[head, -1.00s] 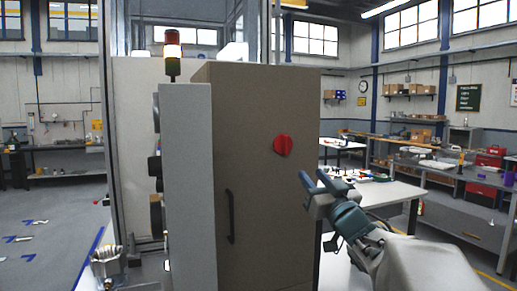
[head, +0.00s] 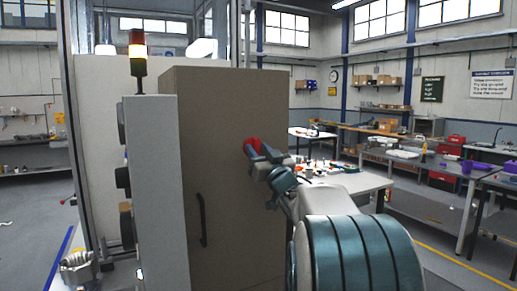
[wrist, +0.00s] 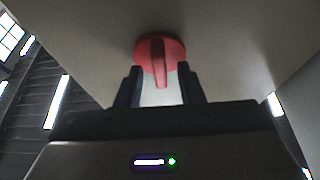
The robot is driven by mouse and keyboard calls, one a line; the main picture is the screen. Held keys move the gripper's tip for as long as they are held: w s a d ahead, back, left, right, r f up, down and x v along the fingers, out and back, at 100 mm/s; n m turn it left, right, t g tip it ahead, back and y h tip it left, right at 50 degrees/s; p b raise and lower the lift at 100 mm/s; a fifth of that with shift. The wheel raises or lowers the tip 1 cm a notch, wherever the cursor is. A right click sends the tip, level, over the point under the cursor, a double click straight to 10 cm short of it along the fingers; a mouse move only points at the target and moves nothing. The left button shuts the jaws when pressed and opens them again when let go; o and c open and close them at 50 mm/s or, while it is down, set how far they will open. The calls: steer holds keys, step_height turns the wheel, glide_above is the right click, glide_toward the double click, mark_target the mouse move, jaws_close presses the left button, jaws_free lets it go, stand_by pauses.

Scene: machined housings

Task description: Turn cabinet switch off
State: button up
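The cabinet (head: 225,190) is a tall beige box with a black vertical handle (head: 202,220). Its red round switch (head: 252,145) is on the upper part of the door, partly hidden by my gripper in the head view. In the wrist view the switch (wrist: 160,60) shows a raised grip bar pointing towards my gripper. My gripper (head: 260,157) is at the switch; in the wrist view its two dark fingers (wrist: 160,88) are apart, one to each side of the grip bar's lower end. I cannot tell whether they touch it.
A signal tower (head: 138,55) with a lit lamp stands behind the grey side panel (head: 155,190) at the left. A white table (head: 350,184) with small parts stands behind my arm. Workbenches line the right; floor shows at the far left.

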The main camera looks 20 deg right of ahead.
jaws_close()
